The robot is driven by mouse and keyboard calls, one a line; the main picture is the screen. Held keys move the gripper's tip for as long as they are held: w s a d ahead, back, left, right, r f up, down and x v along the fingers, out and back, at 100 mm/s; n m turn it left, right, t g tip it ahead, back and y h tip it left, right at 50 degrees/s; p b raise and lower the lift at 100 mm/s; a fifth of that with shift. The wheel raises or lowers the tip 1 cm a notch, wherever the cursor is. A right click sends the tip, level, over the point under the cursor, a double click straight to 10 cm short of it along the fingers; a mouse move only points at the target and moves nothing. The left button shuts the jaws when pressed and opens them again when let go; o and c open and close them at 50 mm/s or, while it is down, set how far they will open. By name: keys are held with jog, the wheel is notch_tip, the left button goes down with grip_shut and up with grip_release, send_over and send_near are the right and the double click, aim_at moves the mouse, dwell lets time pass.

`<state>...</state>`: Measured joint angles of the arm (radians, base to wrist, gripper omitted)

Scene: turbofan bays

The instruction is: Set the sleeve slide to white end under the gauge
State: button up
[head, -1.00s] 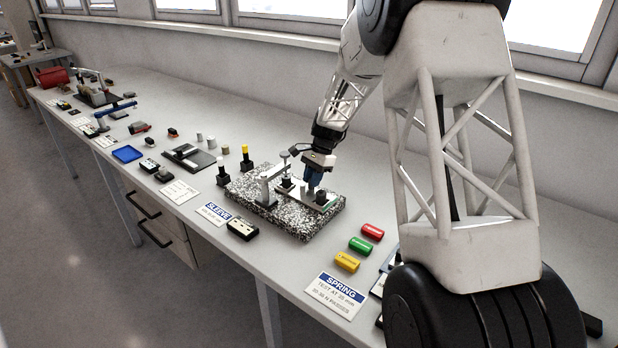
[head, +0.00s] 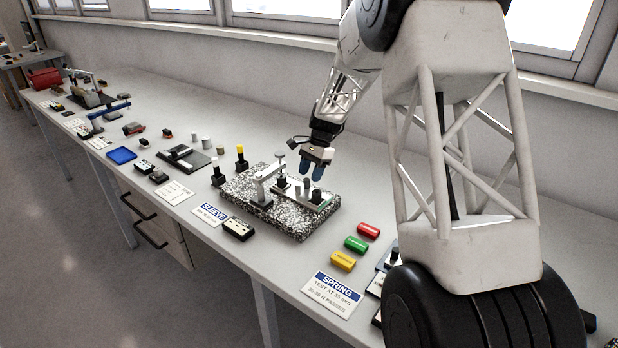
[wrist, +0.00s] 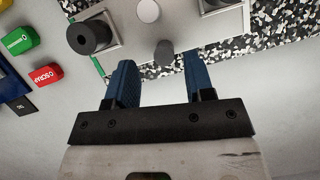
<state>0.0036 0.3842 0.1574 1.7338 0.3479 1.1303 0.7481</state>
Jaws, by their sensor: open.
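The sleeve slide (head: 326,205) is a light plate on a speckled granite block (head: 300,229). It carries dark cylinders and a grey post (head: 304,187) between them. One end shows a green edge, at the right in the head view and at the left in the wrist view (wrist: 98,68). I cannot make out a white end. The gauge stand (head: 264,190) is at the slide's left end, its arm reaching over that end. My gripper (head: 311,173) is open and empty above the post.
A black block (head: 238,229) and the SLEEVE card (head: 210,213) lie in front of the granite. Small dark stands (head: 219,177) are left.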

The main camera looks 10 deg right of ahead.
jog(key=shift+v, duration=2.75)
jog(key=s+d+r+n+t+h, duration=0.1)
jog(key=s+r+n, duration=0.1)
jog(key=s+r, duration=0.5)
jog(key=s+r+n+t, duration=0.1)
jog(key=s+r, duration=0.1)
jog(key=s, duration=0.9)
jog(key=s+d+r+n+t+h, duration=0.1)
jog(key=s+r+n, duration=0.1)
jog(key=s+r, duration=0.45)
jog(key=s+d+f+n+t+h, duration=0.1)
jog(key=s+f+n, duration=0.1)
jog(key=s, duration=1.2)
jog(key=s+d+f+n+t, duration=0.1)
jog(key=s+n, duration=0.2)
jog(key=s, duration=1.1)
jog(key=shift+f+n+h, duration=0.3)
jog(key=shift+f+h, duration=0.1)
